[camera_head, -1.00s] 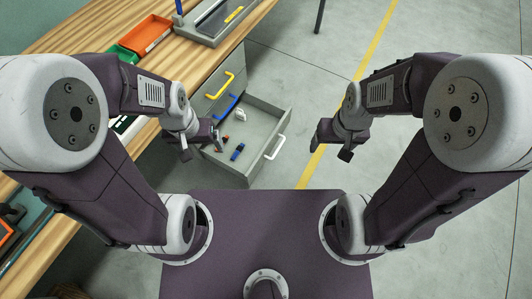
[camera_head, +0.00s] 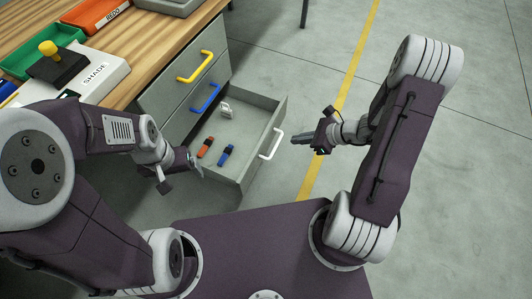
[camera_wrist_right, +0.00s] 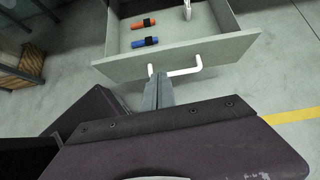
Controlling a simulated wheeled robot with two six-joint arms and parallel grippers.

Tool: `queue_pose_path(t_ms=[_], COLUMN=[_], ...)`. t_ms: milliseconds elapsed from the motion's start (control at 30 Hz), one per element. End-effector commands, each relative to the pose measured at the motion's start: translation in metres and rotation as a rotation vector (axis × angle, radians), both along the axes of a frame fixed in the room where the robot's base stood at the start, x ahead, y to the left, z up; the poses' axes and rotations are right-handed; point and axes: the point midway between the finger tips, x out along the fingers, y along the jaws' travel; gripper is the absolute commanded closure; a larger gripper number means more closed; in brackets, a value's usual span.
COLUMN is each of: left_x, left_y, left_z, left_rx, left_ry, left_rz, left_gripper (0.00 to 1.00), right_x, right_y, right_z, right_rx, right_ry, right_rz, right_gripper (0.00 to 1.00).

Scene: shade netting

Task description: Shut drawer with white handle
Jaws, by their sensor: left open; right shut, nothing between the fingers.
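The drawer with the white handle (camera_head: 270,144) is the bottom one of the grey cabinet and stands pulled out, its front panel (camera_head: 257,150) facing right in the head view. In the right wrist view the white handle (camera_wrist_right: 184,70) shows just beyond my right gripper's fingertips. My right gripper (camera_head: 296,140) is shut and empty, pointing at the handle from the right; whether it touches is unclear. In the wrist view its fingers (camera_wrist_right: 158,84) overlap the handle's left part. My left gripper (camera_head: 180,172) is open and empty, near the drawer's near-left side.
Inside the drawer lie an orange item (camera_head: 205,147), a blue item (camera_head: 226,154) and a small white item (camera_head: 226,110). Closed drawers above have a yellow handle (camera_head: 195,66) and a blue handle (camera_head: 206,98). The wooden workbench (camera_head: 160,50) is at left. Floor right of the drawer is clear.

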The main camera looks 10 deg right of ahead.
Motion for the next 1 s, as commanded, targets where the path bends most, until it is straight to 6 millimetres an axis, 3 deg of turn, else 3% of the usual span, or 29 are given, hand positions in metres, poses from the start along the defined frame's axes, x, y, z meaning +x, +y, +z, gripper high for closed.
queue_pose_path(t_ms=[33, 200, 367, 800, 1000], left_x=[0.000, 0.000, 0.000, 0.000, 0.000], left_y=[0.000, 0.000, 0.000, 0.000, 0.000], left_z=[-0.015, -0.014, -0.019, -0.060, -0.063], left_rx=[0.000, 0.000, 0.000, 0.000, 0.000], left_ry=[-0.001, -0.001, -0.002, -0.001, -0.001], left_rz=[0.000, 0.000, 0.000, 0.000, 0.000], left_gripper=[0.16, 0.16, 0.16, 0.16, 0.16], right_x=[-0.003, -0.004, 0.000, 0.037, 0.054], right_y=[-0.005, -0.011, -0.004, 0.052, 0.076], right_z=[-0.019, -0.018, -0.026, -0.091, -0.087], right_rx=[0.008, 0.008, 0.008, 0.005, 0.005], right_ry=[0.012, 0.014, 0.013, 0.014, 0.011], right_rz=[-0.021, -0.039, -0.033, -0.030, -0.031], right_gripper=[1.00, 1.00, 1.00, 1.00, 1.00])
